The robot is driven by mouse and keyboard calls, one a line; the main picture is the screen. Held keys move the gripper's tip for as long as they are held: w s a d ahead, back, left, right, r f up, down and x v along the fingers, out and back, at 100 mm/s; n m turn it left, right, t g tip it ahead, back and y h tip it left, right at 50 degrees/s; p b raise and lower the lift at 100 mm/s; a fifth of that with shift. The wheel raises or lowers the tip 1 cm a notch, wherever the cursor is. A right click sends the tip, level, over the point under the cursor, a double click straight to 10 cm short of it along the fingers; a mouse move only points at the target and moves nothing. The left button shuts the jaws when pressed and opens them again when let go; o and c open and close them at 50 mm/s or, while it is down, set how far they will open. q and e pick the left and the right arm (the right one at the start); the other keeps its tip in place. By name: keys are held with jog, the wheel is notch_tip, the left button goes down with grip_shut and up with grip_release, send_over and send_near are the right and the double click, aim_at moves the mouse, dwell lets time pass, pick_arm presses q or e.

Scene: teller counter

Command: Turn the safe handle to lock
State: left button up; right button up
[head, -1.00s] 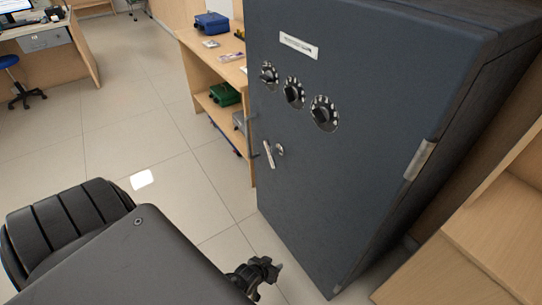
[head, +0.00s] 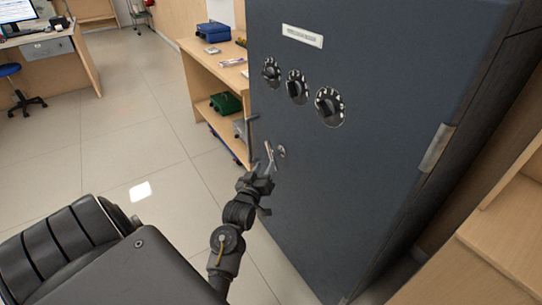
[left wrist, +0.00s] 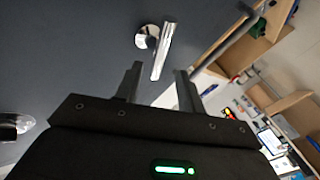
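The dark blue-grey safe (head: 350,190) stands upright with its door face toward me. Its silver lever handle (head: 269,153) is on the left part of the door, tilted, with a round base (head: 281,151) beside it. My left gripper (head: 264,178) is at the handle's lower end and partly hides it. In the left wrist view my left gripper (left wrist: 159,70) is open, and the free end of the handle (left wrist: 165,46) lies between its two fingers, with gaps to both. I cannot tell whether a finger touches it. My right gripper is not in view.
Three black dials (head: 298,87) and a white label (head: 302,36) are above the handle. A grey bar (head: 250,135) stands out at the door's left edge, close to the gripper. A wooden shelf unit (head: 219,62) is behind; open floor (head: 110,120) lies left.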

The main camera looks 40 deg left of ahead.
aim_at(270, 156)
pick_arm(q)
jog(key=x, duration=0.7)
jog(key=shift+w+a, duration=0.1)
jog(key=shift+w, duration=0.2)
grip_shut()
